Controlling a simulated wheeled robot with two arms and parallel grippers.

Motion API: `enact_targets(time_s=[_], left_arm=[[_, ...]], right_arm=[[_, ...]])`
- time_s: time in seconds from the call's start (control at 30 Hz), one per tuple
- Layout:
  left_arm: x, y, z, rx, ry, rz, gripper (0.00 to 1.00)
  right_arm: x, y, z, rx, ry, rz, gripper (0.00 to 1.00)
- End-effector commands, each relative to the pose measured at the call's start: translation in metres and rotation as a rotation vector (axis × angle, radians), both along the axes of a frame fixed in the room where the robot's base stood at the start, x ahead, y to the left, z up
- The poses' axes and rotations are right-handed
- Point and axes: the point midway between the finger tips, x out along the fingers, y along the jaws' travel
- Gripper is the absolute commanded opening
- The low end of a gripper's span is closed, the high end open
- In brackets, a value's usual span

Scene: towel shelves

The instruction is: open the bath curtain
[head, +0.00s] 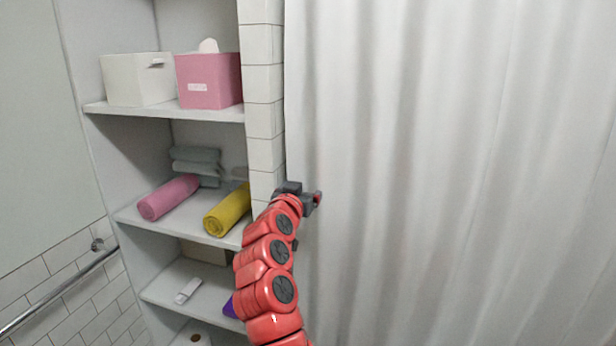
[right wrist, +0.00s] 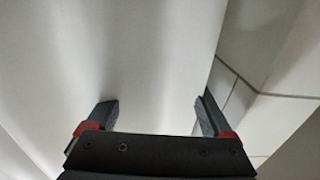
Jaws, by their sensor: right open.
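The bath curtain (head: 440,150) is white with long vertical folds. It hangs across the right of the head view, and its left edge lies along the tiled wall strip. My right gripper (head: 314,197) is at that left edge, about mid-height in the picture. In the right wrist view my right gripper (right wrist: 158,106) is open, its two fingers apart, with the curtain (right wrist: 150,55) filling the view ahead and between them. I cannot tell whether the fingers touch the cloth. My left gripper is not in view.
A narrow white tiled wall (head: 264,100) stands left of the curtain; its tiles also show in the right wrist view (right wrist: 285,110). Further left are shelves with a white box (head: 137,82), a pink box (head: 208,83) and rolled towels (head: 170,197). A metal rail (head: 60,293) is at lower left.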

Motion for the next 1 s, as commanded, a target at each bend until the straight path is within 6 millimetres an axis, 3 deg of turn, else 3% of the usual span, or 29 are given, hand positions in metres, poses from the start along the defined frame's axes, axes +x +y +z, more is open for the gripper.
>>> enact_targets(time_s=[0.43,0.9,1.0], left_arm=[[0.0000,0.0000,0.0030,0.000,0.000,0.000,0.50],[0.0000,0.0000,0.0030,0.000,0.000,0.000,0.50],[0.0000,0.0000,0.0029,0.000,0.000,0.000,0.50]], right_arm=[[0.0068,-0.0017,0.0000,0.001,0.000,0.002,0.85],[0.0066,-0.0015,0.0000,0.000,0.000,0.002,0.00],[0.0067,-0.0015,-0.0001,0.000,0.000,0.002,0.00]])
